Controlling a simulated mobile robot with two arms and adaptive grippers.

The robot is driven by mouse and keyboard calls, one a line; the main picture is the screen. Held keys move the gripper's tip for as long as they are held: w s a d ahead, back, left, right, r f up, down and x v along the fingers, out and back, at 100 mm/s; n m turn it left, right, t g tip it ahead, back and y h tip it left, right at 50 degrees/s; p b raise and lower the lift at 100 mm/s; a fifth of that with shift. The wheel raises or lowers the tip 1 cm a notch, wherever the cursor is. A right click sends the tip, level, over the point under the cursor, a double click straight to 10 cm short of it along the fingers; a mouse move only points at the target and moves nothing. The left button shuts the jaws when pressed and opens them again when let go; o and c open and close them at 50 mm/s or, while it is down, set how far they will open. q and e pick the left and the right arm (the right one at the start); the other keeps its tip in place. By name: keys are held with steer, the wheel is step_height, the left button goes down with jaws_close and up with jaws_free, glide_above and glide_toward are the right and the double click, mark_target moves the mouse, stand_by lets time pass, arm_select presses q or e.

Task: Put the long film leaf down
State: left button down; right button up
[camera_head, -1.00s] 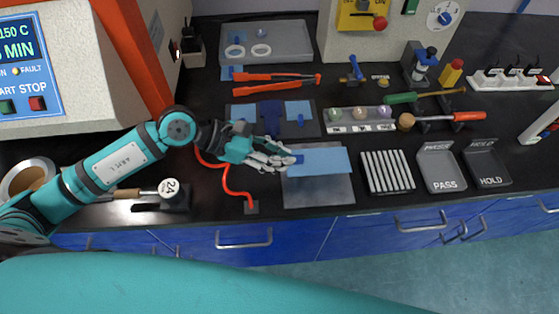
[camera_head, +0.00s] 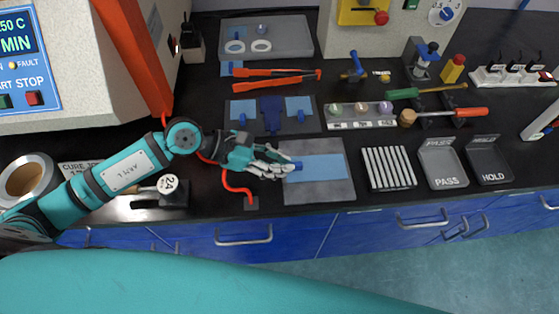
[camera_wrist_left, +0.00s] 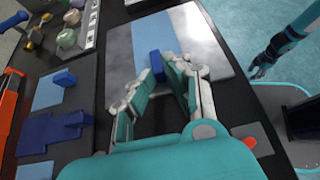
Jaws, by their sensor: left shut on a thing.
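The long film leaf (camera_head: 322,167) is a light blue strip with a dark blue tab at its left end. It lies level over a grey metal plate (camera_head: 322,193) near the front of the bench; whether all of it touches the plate cannot be told. My left gripper (camera_head: 293,168) is shut on the leaf's tab from the left. In the left wrist view the tab (camera_wrist_left: 157,64) stands between the fingertips, and the leaf (camera_wrist_left: 153,35) stretches away over the plate (camera_wrist_left: 203,52). My right gripper (camera_wrist_left: 260,70) shows small at the right of that view, its fingers unclear.
A dark mat (camera_head: 250,127) with blue film pieces lies behind the plate. A ribbed block (camera_head: 388,168), the PASS tray (camera_head: 442,165) and the HOLD tray (camera_head: 488,162) stand to the right. A red cable (camera_head: 237,188) runs left of the plate, near the bench's front edge.

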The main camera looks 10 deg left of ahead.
arm_select(q)
steer(key=c, duration=1.3)
jaws_free()
steer(key=shift+r+p, duration=0.55)
steer(key=shift+a+r, duration=0.2)
steer(key=shift+r, duration=0.1)
steer(key=b+v, duration=0.2)
steer(key=v, duration=0.9)
steer(key=shift+s+a+r, duration=0.1)
steer(key=shift+s+a, duration=0.05)
steer(key=shift+a, duration=0.05)
